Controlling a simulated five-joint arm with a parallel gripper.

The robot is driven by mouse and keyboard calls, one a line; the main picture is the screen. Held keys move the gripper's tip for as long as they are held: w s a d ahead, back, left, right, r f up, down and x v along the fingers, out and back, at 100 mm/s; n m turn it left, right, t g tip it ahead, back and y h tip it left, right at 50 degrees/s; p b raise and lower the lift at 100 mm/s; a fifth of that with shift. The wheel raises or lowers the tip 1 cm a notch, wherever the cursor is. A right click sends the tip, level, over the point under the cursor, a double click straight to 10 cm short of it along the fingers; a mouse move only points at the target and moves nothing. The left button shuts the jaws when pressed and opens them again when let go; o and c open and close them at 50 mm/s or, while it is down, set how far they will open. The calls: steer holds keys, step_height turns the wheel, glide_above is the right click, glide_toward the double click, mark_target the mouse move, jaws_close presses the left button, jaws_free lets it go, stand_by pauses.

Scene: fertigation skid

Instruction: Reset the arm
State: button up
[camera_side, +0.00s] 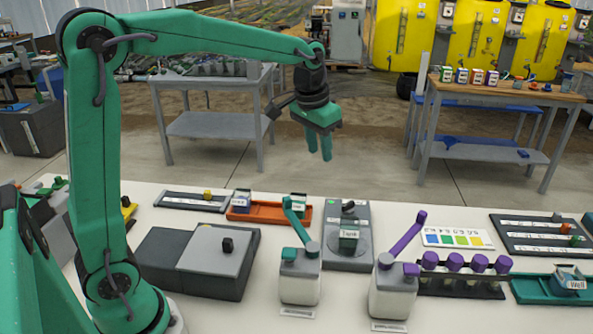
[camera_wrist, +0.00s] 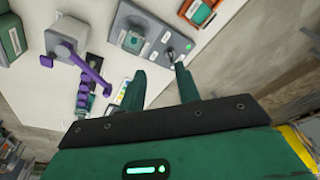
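My gripper (camera_side: 320,156) hangs in the air above the far side of the white table, fingers pointing down, with nothing between them. In the wrist view my gripper (camera_wrist: 160,70) shows two green fingers standing apart with an empty gap. My arm is raised and reaches across to the right over the table. Below the gripper are a grey device with a round plate (camera_side: 362,243) and a cup marked "Tank" (camera_side: 349,238) on it. The fingers touch nothing.
A teal-handled bottle (camera_side: 300,279) and a purple-handled bottle (camera_side: 393,292) stand tall near the front. An orange tray (camera_side: 268,213), a grey box (camera_side: 212,268), a colour chart (camera_side: 457,239), purple-capped vials (camera_side: 465,265) and a teal tray (camera_side: 530,291) also occupy the table. The air around the gripper is clear.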

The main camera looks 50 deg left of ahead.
steer(key=s+d+f+t, duration=0.1)
steer(key=s+t, duration=0.2)
steer(key=s, duration=1.9)
steer(key=shift+s+d, duration=0.2)
steer(key=shift+s, duration=0.15)
